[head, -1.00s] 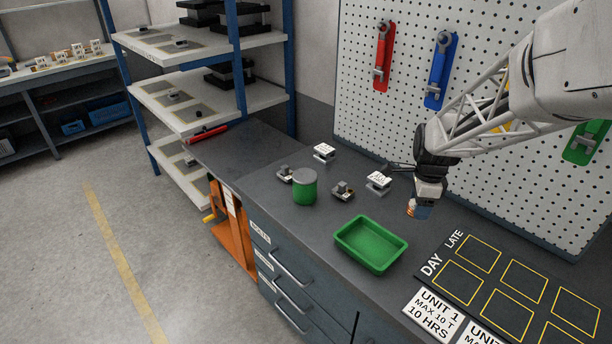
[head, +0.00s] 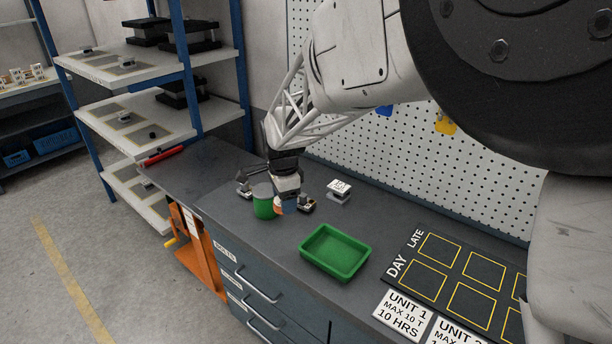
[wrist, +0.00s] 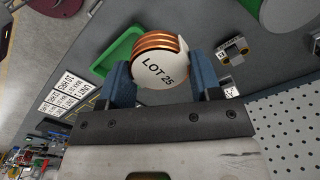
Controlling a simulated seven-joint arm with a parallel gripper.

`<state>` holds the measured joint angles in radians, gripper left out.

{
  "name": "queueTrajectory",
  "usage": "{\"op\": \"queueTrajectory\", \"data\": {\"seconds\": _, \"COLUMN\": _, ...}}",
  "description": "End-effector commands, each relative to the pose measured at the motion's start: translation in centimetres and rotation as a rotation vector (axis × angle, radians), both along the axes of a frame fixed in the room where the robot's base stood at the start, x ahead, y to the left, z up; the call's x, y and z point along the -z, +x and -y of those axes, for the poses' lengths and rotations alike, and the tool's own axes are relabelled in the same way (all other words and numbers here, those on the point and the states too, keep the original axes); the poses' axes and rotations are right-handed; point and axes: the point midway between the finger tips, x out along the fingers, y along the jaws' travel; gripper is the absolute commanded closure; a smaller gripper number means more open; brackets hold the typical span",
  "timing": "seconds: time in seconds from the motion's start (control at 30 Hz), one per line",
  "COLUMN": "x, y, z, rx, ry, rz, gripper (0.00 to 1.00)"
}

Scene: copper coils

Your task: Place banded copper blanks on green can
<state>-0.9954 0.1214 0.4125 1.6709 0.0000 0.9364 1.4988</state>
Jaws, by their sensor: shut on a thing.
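The green can (head: 265,208) stands upright on the dark bench in the head view, with a flat grey top. My gripper (head: 290,206) is just to the right of the can in this view and partly overlaps it. In the wrist view my gripper (wrist: 160,82) has its two blue fingers shut on the banded copper blanks (wrist: 158,62), a round copper stack with a white "LOT 25" label. The blanks are off the bench. I cannot tell the gap between blanks and can.
A green tray (head: 335,252) lies in front of the gripper; it also shows in the wrist view (wrist: 118,50). A small block with a white label (head: 339,190) stands to the right. Small metal pieces sit beside the can. The yellow-outlined board (head: 455,270) is at right.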

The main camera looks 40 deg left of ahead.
Motion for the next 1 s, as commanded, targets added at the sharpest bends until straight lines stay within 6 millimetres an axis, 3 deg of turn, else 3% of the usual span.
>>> {"op": "queueTrajectory", "data": {"seconds": 0.33, "x": -0.3, "y": -1.6, "z": -1.4, "rx": -0.032, "ry": 0.0, "rz": 0.0, "gripper": 0.7}}
{"op": "queueTrajectory", "data": {"seconds": 0.73, "x": -0.2, "y": -1.3, "z": -1.7, "rx": -0.032, "ry": -0.001, "rz": 0.0, "gripper": 0.7}}
{"op": "queueTrajectory", "data": {"seconds": 1.0, "x": 0.1, "y": 0.1, "z": -3.8, "rx": -0.031, "ry": -0.001, "rz": 0.0, "gripper": 0.7}}
